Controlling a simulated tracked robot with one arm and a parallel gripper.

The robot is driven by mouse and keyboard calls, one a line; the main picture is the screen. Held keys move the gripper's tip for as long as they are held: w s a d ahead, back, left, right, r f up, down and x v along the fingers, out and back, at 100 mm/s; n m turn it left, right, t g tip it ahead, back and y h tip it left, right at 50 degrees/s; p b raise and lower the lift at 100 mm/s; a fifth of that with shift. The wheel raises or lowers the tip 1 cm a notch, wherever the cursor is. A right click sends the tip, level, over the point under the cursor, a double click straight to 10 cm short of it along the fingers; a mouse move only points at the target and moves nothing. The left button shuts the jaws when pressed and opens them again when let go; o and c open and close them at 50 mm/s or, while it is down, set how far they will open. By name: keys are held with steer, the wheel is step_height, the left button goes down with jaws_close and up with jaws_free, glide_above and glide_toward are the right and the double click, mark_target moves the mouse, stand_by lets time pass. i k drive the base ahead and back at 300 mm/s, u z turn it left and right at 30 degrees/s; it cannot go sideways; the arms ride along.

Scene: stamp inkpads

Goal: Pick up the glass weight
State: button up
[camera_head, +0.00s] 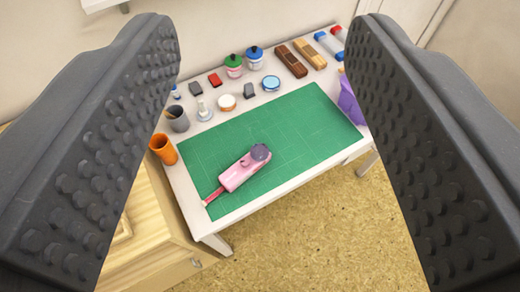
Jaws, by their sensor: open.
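My gripper (265,48) is open and empty, its two dark studded fingers framing the view high above a white table (296,197). I cannot tell for sure which thing is the glass weight. A small pale, clear-looking piece with a narrow top (204,110) stands on the table's left part, behind the green mat (290,125). A round blue and white piece (271,83) lies behind the mat's middle. Both sit between the fingers in the picture, well apart from them.
On the mat lies a pink tool with a grey knob (243,169). Orange cup (163,149) and grey cup (177,119) stand at left. Green-lidded (234,66) and blue-lidded (255,58) jars and brown blocks (291,61) line the back. A purple container (350,102) is at right.

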mark_target(259, 152)
steer(key=k, duration=1.3)
steer(key=z, duration=0.45)
steer(key=i, duration=2.05)
steer(key=u, duration=0.35)
